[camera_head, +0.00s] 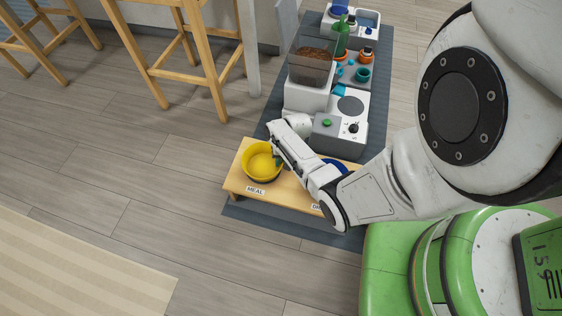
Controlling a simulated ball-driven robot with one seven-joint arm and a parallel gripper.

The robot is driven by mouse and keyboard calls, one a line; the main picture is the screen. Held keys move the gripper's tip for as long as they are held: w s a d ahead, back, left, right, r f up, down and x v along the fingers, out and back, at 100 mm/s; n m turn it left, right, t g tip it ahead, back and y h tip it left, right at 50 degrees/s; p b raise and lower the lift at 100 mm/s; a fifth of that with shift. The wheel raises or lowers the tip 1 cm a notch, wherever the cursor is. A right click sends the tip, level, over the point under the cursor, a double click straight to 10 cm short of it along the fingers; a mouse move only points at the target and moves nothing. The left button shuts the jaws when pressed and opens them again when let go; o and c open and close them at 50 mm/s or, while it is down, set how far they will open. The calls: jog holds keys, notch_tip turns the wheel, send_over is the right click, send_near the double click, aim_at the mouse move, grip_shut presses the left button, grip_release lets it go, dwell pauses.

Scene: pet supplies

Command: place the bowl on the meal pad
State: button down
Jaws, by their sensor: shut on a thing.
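The yellow bowl (256,169) is upright at the left end of a low wooden stand (236,186), just behind the label "MEAL" (256,190). The bowl hides whatever pad lies under it. I cannot tell whether it rests on the stand or hangs slightly above it. My gripper (277,157) reaches in from the right and is shut on the bowl's right rim. Its fingertips are small and partly hidden by the arm.
A blue round item (337,165) sits at the stand's right, partly hidden by my arm, near a second label. Behind are a grey-white device (338,133) and a clear food hopper (311,68). Wooden stools (190,50) stand at upper left. The floor at left is clear.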

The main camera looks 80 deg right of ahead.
jog(key=shift+f, duration=0.1)
jog(key=c, duration=1.2)
grip_release()
jog(key=a+p+v, duration=0.1)
jog(key=p+v, duration=0.5)
jog(key=v, duration=0.6)
jog(key=w+a+r+n, duration=0.4)
jog(key=a, duration=0.4)
jog(key=s+a+r+n, duration=0.1)
jog(key=a+r+n, duration=0.2)
jog(key=a+r, duration=0.1)
jog(key=s+a+r+n+g, duration=0.1)
jog(key=a+r+n, duration=0.2)
jog(key=a+r, duration=0.2)
jog(key=s+a+r+n+h, duration=0.1)
jog(key=s+a+r+n, duration=0.1)
jog(key=a+r, duration=0.3)
jog(key=shift+a+n+g, duration=0.3)
jog(key=shift+a+n, duration=0.5)
jog(key=shift+n, duration=0.1)
